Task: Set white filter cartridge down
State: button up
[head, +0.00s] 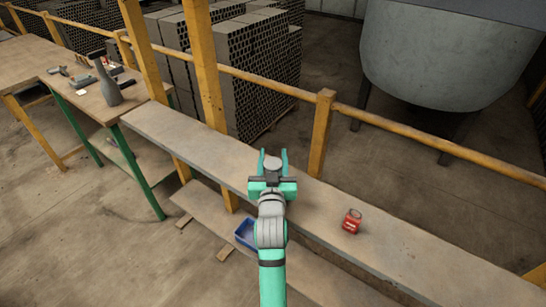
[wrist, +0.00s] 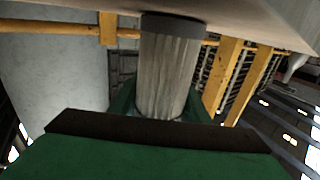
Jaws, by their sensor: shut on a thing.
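My gripper (head: 273,157) is over the long narrow plank (head: 195,148), near the yellow railing post. It is shut on the white filter cartridge (wrist: 168,75). In the wrist view the cartridge is a pale, ribbed cylinder with a dark grey end cap, between my green fingers. The capped end is close to the plank surface at the top of that view; I cannot tell whether it touches. In the head view only a small grey part of the cartridge (head: 272,162) shows between the fingers.
A red can-like item (head: 352,221) stands on the plank to the right. A blue bin (head: 246,234) is on the lower shelf. Yellow railing (head: 420,145) runs behind the plank. A workbench with tools and a grey bottle (head: 107,83) is at left. The plank's left stretch is clear.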

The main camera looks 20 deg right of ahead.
jog(key=o, duration=1.1)
jog(key=shift+w, duration=0.1)
jog(key=shift+a, duration=0.15)
jog(key=v, duration=1.2)
jog(key=shift+r, duration=0.1)
